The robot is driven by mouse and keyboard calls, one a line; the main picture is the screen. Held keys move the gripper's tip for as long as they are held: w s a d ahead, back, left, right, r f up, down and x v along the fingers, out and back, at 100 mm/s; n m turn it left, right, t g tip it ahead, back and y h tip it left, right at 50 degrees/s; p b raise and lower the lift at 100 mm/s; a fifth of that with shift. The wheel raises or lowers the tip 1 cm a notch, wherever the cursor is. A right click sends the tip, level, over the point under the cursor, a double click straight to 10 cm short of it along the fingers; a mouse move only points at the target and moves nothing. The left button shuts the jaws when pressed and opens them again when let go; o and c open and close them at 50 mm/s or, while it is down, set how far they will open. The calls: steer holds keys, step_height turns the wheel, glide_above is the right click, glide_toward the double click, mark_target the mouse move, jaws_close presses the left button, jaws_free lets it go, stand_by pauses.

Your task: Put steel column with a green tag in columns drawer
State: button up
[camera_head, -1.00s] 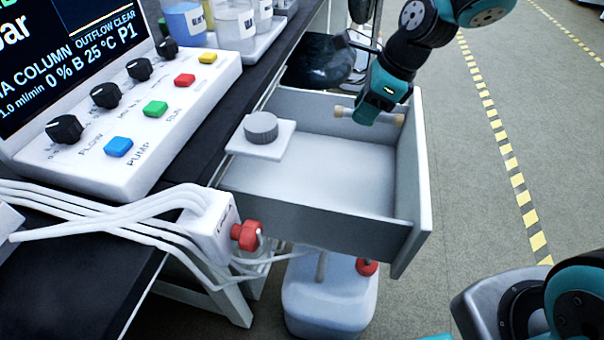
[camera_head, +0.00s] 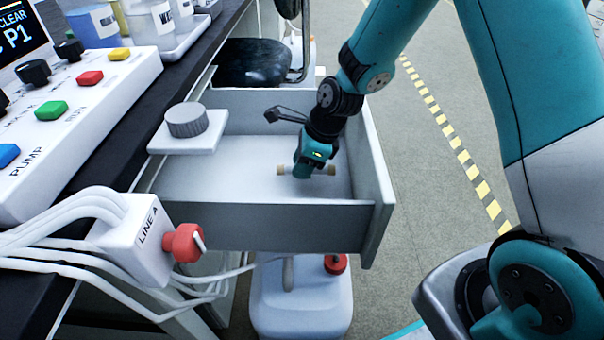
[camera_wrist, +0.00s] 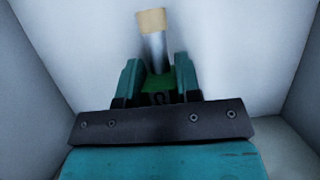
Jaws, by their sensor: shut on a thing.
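The steel column (camera_wrist: 154,48) is a short metal rod with a tan end cap, seen in the wrist view between my fingers. A green patch shows on it at the jaws. In the head view its tan ends (camera_head: 282,171) stick out on both sides of my gripper (camera_head: 308,172). My gripper is shut on the column and is inside the open drawer (camera_head: 270,228), low over the white floor toward the right. I cannot tell whether the column touches the drawer floor.
A white plate with a grey knob (camera_head: 187,120) overhangs the drawer's left side. A white box with a red knob (camera_head: 182,243) and hoses sits front left. A white jug (camera_head: 300,298) stands below the drawer. The drawer floor left of my gripper is clear.

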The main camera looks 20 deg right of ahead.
step_height(320, 180, down, 2)
steer(key=shift+f, duration=0.15)
steer(key=o, duration=1)
